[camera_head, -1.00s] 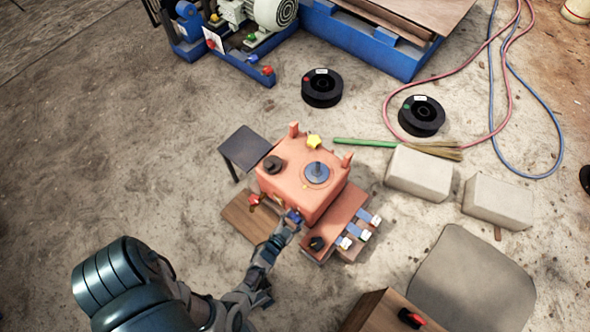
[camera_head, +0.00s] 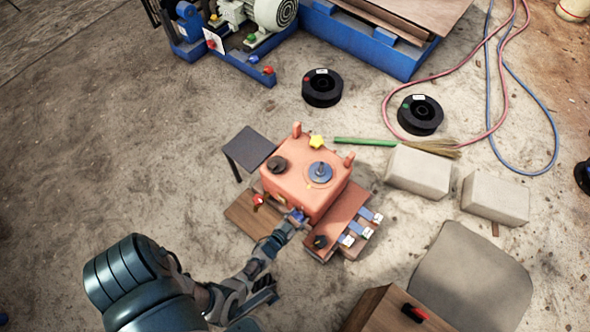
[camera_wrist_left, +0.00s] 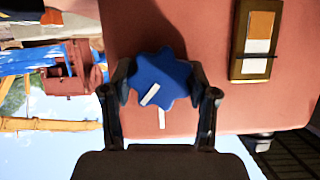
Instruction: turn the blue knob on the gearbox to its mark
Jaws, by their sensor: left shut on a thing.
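The orange-red gearbox (camera_head: 303,184) stands on the floor in the middle of the head view. The blue knob (camera_head: 297,215) is on its near side, partly covered by my left gripper (camera_head: 291,221). In the left wrist view the lobed blue knob (camera_wrist_left: 158,72) sits between both fingers of my left gripper (camera_wrist_left: 161,84), which is shut on it. A white line (camera_wrist_left: 150,95) on the knob slants. A white mark (camera_wrist_left: 162,118) on the gearbox face stands upright just below the knob, and the two are not in line. My right gripper is not in view.
A side block with blue-and-white switches (camera_head: 358,230) and a black knob (camera_head: 320,241) is close right of my gripper. A red knob (camera_head: 259,200) is to its left. Concrete blocks (camera_head: 419,172) stand at right. Open floor (camera_head: 110,170) lies left.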

